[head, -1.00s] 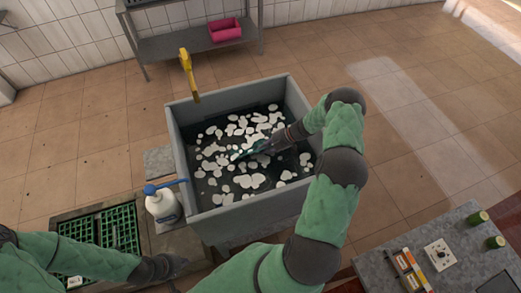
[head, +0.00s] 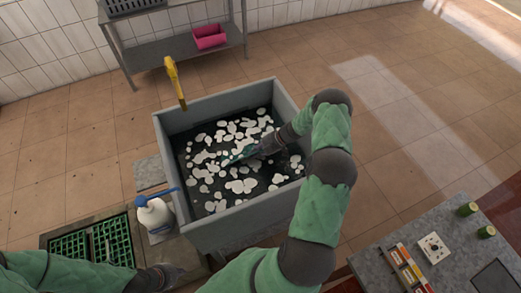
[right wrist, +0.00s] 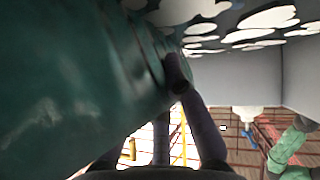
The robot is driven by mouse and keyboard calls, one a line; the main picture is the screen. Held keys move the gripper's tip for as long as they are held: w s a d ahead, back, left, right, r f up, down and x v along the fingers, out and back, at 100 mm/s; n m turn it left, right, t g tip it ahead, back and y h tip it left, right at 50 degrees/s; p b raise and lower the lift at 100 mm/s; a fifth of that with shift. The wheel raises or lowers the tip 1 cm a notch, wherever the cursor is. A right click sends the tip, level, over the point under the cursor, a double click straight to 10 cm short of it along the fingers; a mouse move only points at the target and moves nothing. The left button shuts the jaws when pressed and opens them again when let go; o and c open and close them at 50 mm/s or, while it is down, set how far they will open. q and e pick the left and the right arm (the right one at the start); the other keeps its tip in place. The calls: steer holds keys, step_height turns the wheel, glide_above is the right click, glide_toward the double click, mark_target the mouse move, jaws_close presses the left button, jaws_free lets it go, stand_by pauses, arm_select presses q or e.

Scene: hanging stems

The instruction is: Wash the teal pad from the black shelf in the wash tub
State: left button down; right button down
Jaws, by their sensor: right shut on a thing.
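The wash tub (head: 243,222) is a grey square basin holding dark water with many white foam patches. My right gripper (head: 246,153) reaches down into the tub from the right. It is shut on the teal pad (head: 232,159), which shows as a small teal sliver among the foam. In the right wrist view the teal pad (right wrist: 75,85) fills the left side, large and close against the fingers. My left gripper (head: 172,277) is low at the left, outside the tub; its fingers are too small and dark to read. I cannot make out the black shelf.
A white bottle with a blue pump (head: 154,215) stands left of the tub. A yellow spout (head: 175,82) rises at its back edge. Green racks (head: 92,245) lie at the left. A grey counter (head: 400,233) with small items is at right. A pink bin (head: 209,37) sits behind.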

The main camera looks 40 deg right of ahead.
steer(key=shift+w+a, duration=0.2)
steer(key=shift+a, duration=0.45)
steer(key=shift+w+a, duration=0.2)
steer(key=shift+a, duration=0.4)
steer(key=shift+s+d+b, duration=0.2)
steer(key=shift+s+d, duration=0.15)
steer(key=shift+d, duration=0.75)
steer(key=shift+s+d+b, duration=0.2)
steer(key=shift+s+d, duration=0.15)
steer(key=shift+d, duration=0.8)
steer(key=shift+s+d+b, duration=0.2)
steer(key=shift+s+d, duration=0.15)
steer(key=shift+d, duration=0.75)
step_height(320, 180, up, 33)
steer(key=p, duration=2.5)
steer(key=shift+r, duration=0.15)
